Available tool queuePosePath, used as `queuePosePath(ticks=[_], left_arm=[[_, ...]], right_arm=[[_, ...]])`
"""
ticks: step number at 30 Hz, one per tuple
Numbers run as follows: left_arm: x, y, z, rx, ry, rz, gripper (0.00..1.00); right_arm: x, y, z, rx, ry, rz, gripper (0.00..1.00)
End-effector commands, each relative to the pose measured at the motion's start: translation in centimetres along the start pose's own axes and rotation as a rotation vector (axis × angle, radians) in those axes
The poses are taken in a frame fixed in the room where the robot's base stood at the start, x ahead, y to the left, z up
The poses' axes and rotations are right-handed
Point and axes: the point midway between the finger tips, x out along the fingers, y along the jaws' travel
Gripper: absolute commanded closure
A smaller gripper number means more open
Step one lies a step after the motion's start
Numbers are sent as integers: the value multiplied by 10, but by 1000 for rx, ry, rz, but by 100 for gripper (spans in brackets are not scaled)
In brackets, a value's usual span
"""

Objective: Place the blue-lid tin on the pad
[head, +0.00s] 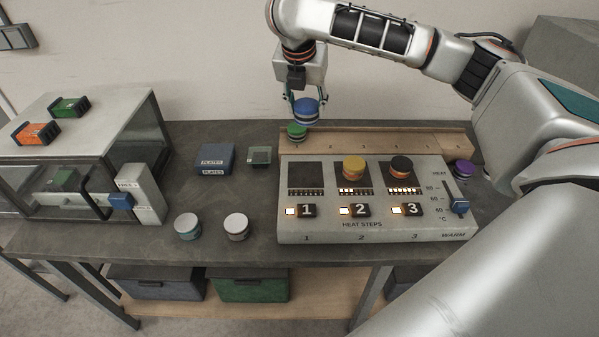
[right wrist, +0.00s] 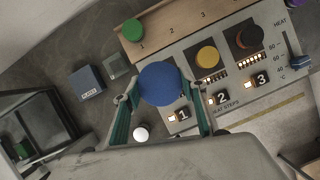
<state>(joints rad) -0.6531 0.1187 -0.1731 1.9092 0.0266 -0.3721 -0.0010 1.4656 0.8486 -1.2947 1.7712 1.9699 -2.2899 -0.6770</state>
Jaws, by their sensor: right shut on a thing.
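My right gripper (head: 305,112) is shut on the blue-lid tin (head: 306,106) and holds it up near the back of the bench, above the wooden rack. In the right wrist view the blue lid (right wrist: 160,83) shows between the two fingers (right wrist: 158,96). The heater panel has three dark pads. The pad behind button 1 (head: 306,175) is bare, and its row of bars is dark. A yellow-lid tin (head: 354,167) stands on pad 2 and a black-lid tin (head: 401,166) on pad 3. My left gripper is not in view.
A green-lid tin (head: 296,131) stands at the left end of the wooden rack (head: 375,143), close below the held tin. A purple-lid tin (head: 464,169) is at the right. Two pale-lid tins (head: 188,225) stand left of the panel. A blue box (head: 215,158) lies behind them.

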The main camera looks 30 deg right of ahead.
Motion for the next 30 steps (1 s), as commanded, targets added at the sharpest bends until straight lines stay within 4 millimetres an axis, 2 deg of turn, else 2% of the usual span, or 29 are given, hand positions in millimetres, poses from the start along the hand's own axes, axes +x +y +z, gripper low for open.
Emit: queuePosePath(ticks=[3,15,18,23,30], left_arm=[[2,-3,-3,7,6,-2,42],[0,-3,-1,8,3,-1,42],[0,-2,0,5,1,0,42],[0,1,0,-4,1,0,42],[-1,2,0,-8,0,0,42]], right_arm=[[28,-1,-13,-2,6,-5,82],[113,-1,-48,-2,5,-3,82],[126,0,-53,-2,2,-1,82],[136,0,-57,-2,2,-1,82],[166,-1,-70,-2,4,-2,82]])
